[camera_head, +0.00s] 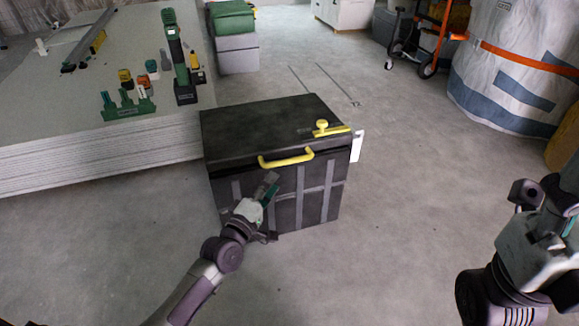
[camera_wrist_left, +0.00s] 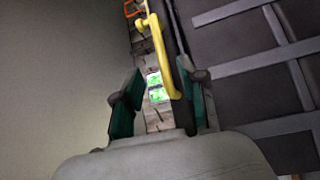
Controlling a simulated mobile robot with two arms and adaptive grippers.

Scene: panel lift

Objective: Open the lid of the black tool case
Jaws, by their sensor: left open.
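The black tool case (camera_head: 275,205) stands on the floor in front of me, with grey straps on its front face. Its lid (camera_head: 255,122) is down. A yellow bar handle (camera_head: 286,160) sits at the lid's front edge. My left gripper (camera_head: 268,207) is open and empty, close to the front of the case and below the handle. In the left wrist view, the handle (camera_wrist_left: 160,50) runs down the picture to between the two fingers, with no grip on it. The strapped front face (camera_wrist_left: 245,65) fills the right side. My right gripper (camera_head: 545,235) is at the right edge, its fingers unclear.
A yellow knob and bar (camera_head: 325,129) lie on the lid's right part. A stack of panels (camera_head: 90,150) with tools on it stands close to the case's left. A large white bag (camera_head: 515,65) and an orange hand truck (camera_head: 430,40) stand behind right. The floor right of the case is clear.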

